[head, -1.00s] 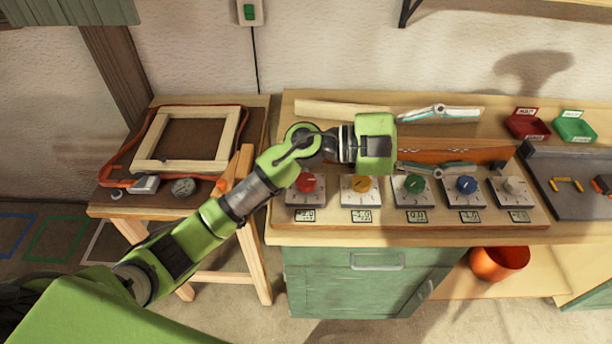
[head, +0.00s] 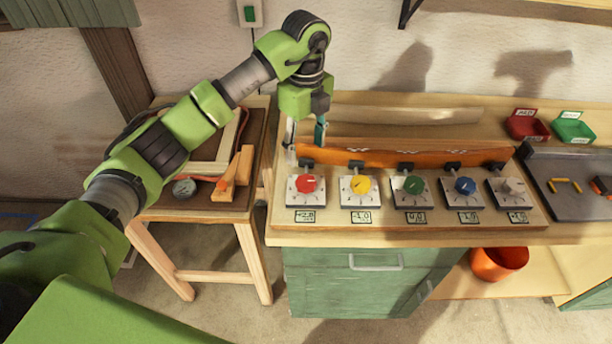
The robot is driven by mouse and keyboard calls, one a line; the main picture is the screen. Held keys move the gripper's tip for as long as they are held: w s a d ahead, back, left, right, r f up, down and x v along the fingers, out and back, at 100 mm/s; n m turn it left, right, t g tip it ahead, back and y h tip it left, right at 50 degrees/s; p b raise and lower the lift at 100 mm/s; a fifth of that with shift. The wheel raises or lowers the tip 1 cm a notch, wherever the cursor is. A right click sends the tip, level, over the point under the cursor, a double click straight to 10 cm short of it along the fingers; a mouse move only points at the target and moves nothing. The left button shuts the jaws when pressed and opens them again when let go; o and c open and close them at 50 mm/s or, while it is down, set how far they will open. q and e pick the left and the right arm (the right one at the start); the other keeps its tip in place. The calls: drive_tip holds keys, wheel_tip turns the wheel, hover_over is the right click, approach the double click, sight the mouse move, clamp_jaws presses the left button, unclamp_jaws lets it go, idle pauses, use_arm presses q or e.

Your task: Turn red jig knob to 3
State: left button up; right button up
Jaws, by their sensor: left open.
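The red jig knob (head: 306,184) sits on a white dial plate at the left end of the row. Its pointer is too small to read surely. The small display (head: 305,215) below it seems to read about +2.8. My left gripper (head: 305,140) points down behind the red knob, by the left end of the orange bent lath (head: 400,157). Its fingers are open, one on each side of the lath's end region; I cannot tell whether they touch it. It is apart from the knob. My right gripper is not in view.
Yellow (head: 360,184), green (head: 413,184), blue (head: 465,185) and grey (head: 513,186) knobs follow to the right. A pale lath (head: 410,115) lies behind. A wooden frame lies on the left table.

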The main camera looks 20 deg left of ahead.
sight(306, 181)
use_arm(q)
wheel_tip(306, 181, down, 10)
drive_tip(key=p, duration=0.2)
drive_tip(key=shift+r+p, duration=0.1)
drive_tip(key=shift+p, duration=0.25)
drive_tip(key=shift+f, duration=0.75)
drive_tip(key=c, duration=1.1)
